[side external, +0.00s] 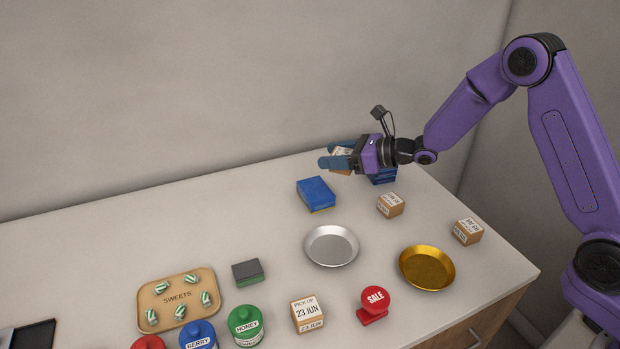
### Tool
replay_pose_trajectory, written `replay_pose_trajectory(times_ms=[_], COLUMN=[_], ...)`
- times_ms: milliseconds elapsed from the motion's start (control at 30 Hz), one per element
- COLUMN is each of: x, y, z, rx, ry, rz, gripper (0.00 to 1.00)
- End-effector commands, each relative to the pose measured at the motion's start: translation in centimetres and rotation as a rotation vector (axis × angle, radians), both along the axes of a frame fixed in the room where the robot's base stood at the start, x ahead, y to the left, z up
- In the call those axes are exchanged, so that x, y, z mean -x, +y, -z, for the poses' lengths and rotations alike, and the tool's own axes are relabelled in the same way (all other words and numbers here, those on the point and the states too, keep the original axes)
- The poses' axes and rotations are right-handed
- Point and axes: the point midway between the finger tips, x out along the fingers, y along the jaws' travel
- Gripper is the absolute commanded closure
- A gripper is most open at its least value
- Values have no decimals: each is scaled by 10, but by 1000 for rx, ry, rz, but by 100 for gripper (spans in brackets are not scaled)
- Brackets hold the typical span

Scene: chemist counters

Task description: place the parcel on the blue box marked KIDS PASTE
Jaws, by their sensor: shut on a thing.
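My gripper (338,158), at the back of the counter, is shut on a small brown parcel (343,152) with a white label. The blue fingers cover much of the parcel. A blue box (316,194) lies on the counter below and left of the gripper in the picture. A second blue box (383,176) is just right of the fingers, partly hidden by my gripper. No lettering is readable on either box, so I cannot tell which is marked KIDS PASTE. I cannot tell the held parcel's exact height above the counter.
Other parcels (390,205) (467,231) (308,314) stand on the counter. A silver dish (331,246) and a gold dish (427,268) lie mid-counter. A red SALE stamp (374,304), a sponge (248,272), a SWEETS tray (177,299) and jars (245,325) are nearer the front. The back left is clear.

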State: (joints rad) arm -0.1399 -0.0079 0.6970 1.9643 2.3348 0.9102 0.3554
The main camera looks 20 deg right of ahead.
Motion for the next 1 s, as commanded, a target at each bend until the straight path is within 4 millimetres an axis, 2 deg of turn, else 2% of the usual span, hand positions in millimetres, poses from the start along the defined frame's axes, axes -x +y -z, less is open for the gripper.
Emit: replay_pose_trajectory(times_ms=[267,500,867,1000], x=[-42,-67,-84,-86], y=[14,22,28,29], z=[20,55,76,95], rx=[0,1,0,1], ry=[-1,1,-1,2], rz=[-1,-1,-1,-3], gripper=[75,75,75,75])
